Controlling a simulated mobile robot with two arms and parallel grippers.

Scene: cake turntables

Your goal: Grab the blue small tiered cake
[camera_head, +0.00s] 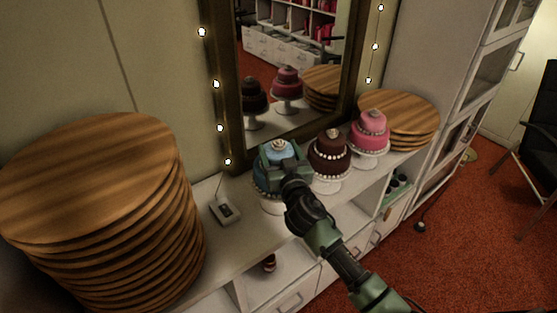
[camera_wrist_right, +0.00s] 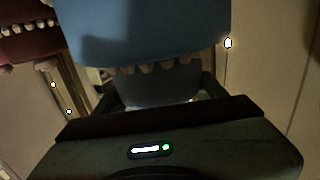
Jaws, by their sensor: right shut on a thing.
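The blue small tiered cake (camera_head: 279,149) stands on a white cake stand (camera_head: 273,207) on the white counter, in front of the mirror. My right gripper (camera_head: 281,168) reaches over the cake from the front and is shut on it, covering part of its front. In the right wrist view, the blue cake (camera_wrist_right: 145,30) fills the upper middle, with a row of pale beads between its wider and narrower tiers. The narrower tier lies between the fingers of the right gripper (camera_wrist_right: 155,95). My left gripper is not in view.
A brown tiered cake (camera_head: 330,153) and a pink tiered cake (camera_head: 370,130) stand close by on the right. A tall stack of wooden boards (camera_head: 95,190) fills the left. A small grey device (camera_head: 226,211) lies on the counter, and a lit mirror frame (camera_head: 222,90) stands behind.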

